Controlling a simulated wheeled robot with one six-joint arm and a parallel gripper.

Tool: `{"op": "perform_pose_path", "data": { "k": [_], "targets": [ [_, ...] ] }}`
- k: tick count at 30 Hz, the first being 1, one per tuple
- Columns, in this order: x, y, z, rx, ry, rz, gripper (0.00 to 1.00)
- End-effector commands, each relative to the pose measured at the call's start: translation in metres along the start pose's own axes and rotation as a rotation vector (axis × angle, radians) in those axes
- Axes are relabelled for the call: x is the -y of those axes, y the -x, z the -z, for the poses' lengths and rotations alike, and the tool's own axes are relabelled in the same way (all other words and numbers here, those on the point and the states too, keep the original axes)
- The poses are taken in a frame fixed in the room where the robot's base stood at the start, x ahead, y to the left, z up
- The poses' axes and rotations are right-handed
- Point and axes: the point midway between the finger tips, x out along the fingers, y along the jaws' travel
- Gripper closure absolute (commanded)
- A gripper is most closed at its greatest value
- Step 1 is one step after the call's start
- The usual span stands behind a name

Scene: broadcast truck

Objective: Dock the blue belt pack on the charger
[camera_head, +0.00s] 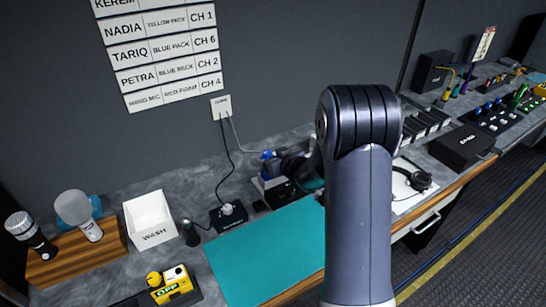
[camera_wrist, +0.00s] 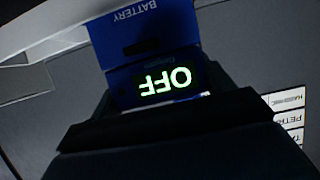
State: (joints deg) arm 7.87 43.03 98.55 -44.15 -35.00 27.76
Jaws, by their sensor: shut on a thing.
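In the wrist view the blue belt pack (camera_wrist: 150,35) fills the top middle. It appears upside down, with a "BATTERY" label and a lit green "OFF" display. My gripper (camera_wrist: 160,95) is shut on it, its dark parts on both sides of the pack and below it. In the head view my arm hides most of the gripper. A small blue shape (camera_head: 268,155) shows left of the arm near dark parts; I cannot tell for sure whether it is the held pack. I cannot make out the charger with certainty.
A teal mat (camera_head: 265,250) lies bare on the bench. A black box (camera_head: 228,216) with a cable stands behind it. To the left are a white "WASH" bin (camera_head: 150,220), a yellow pack (camera_head: 173,283) and a wooden microphone stand (camera_head: 75,257). A headset (camera_head: 418,178) lies right of my arm.

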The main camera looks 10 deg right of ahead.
Motion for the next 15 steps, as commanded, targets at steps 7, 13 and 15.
{"op": "perform_pose_path", "data": {
  "k": [7, 13, 15],
  "targets": [
    [0.000, -0.003, -0.006, -0.002, 0.000, 0.000, 0.52],
    [0.000, -0.005, -0.011, -0.002, 0.000, 0.000, 0.52],
    [0.000, -0.005, -0.012, -0.002, 0.000, 0.000, 0.52]
  ]
}}
